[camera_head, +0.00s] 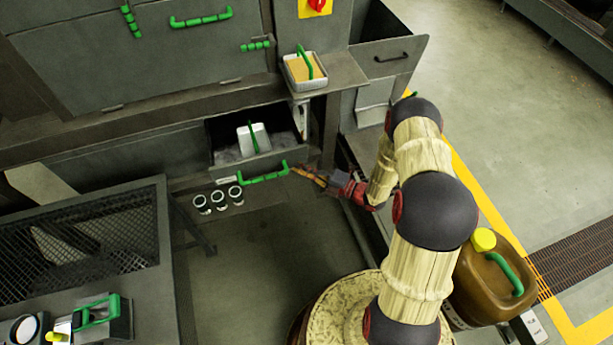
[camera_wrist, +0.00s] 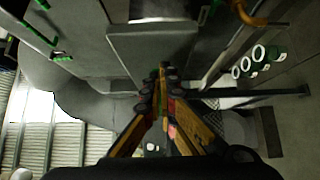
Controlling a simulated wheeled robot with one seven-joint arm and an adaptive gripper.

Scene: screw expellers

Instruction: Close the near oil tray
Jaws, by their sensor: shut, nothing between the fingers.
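In the head view a grey drawer-like tray (camera_head: 222,160) stands pulled out of the machine's lower front. It has a green bar handle (camera_head: 263,178) on its front and holds grey material and a white scoop (camera_head: 253,138) with a green grip. My gripper (camera_head: 302,171) is shut and empty, its tips close to the right end of that handle; whether they touch cannot be told. In the wrist view the shut fingers (camera_wrist: 162,72) point at a grey panel (camera_wrist: 150,45). Which part of the machine this panel is, I cannot tell.
Another grey drawer (camera_head: 392,57) with a dark handle is open at the upper right. A tray with a green-handled tool (camera_head: 305,68) sits on a ledge. Several cups (camera_head: 219,200) stand left of the handle. A mesh-sided bench (camera_head: 95,240) is at left and a brown jug (camera_head: 490,285) at right.

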